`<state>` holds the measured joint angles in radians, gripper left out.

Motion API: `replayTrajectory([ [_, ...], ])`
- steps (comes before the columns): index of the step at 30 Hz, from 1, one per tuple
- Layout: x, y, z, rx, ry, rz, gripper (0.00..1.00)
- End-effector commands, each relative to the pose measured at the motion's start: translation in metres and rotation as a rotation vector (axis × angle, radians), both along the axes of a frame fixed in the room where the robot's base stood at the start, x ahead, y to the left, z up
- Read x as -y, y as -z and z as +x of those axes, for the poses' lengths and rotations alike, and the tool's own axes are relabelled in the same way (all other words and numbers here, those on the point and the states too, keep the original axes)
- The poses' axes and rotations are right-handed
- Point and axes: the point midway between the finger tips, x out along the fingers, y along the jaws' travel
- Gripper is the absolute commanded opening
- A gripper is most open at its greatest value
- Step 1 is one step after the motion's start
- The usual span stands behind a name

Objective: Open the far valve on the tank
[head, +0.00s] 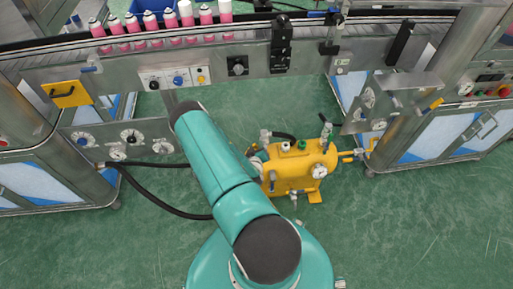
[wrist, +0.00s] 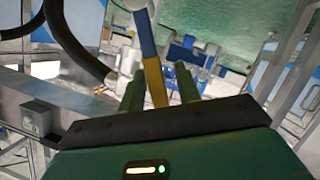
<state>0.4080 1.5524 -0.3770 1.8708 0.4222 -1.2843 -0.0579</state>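The yellow tank (head: 300,172) stands on the floor just right of my teal arm in the head view. Small valves and fittings sit on its top, including an upright fitting (head: 325,130) at the right and another (head: 265,137) at the left. I cannot tell for sure which is the far valve. My arm hides my gripper in the head view. In the wrist view my gripper (wrist: 160,88) has its two green fingers apart. A yellow and blue bar (wrist: 153,75) shows between them, apart from the right finger; contact with the left finger is unclear.
A steel conveyor with pink and white cans (head: 170,22) runs along the back. Steel cabinets with gauges stand at both sides. A black hose (head: 160,205) lies on the green floor at the left. The floor at right is clear.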

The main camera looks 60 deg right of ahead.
Motion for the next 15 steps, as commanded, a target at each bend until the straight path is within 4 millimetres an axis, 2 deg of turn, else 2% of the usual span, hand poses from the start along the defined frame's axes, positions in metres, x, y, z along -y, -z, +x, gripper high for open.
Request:
replayTrajectory([
  [9, 0.0039, -0.0004, -0.0037, -0.008, 0.01, -0.007, 0.37],
  [15, -0.0003, 0.0042, 0.0011, -0.071, 0.009, -0.062, 0.37],
])
